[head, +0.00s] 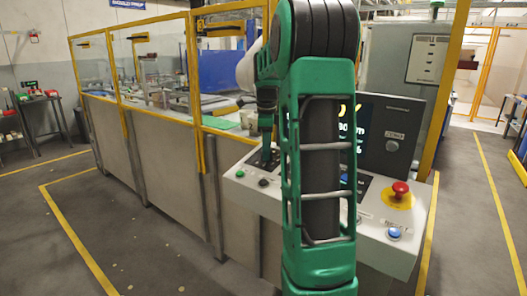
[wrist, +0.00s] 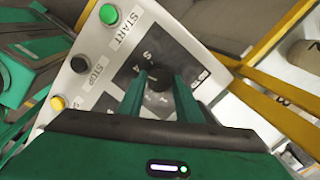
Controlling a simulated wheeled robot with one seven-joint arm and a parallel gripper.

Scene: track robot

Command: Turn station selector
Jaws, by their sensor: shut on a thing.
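The station selector (wrist: 160,76) is a black knob on a dark square plate in the wrist view, with letters around it. My gripper (wrist: 161,84) has its two green fingers at the knob, one on each side, shut on it. In the head view my gripper (head: 265,150) reaches down to the dark selector plate (head: 258,163) at the left part of the control panel. The knob itself is hidden there by my gripper, and my green arm covers the panel's middle.
Near the selector are a green START button (wrist: 108,14), a black STOP button (wrist: 78,64) and a yellow button (wrist: 57,103). A red emergency button (head: 400,188) and a blue button (head: 394,233) sit at the panel's right. A yellow-framed fence (head: 125,85) stands behind.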

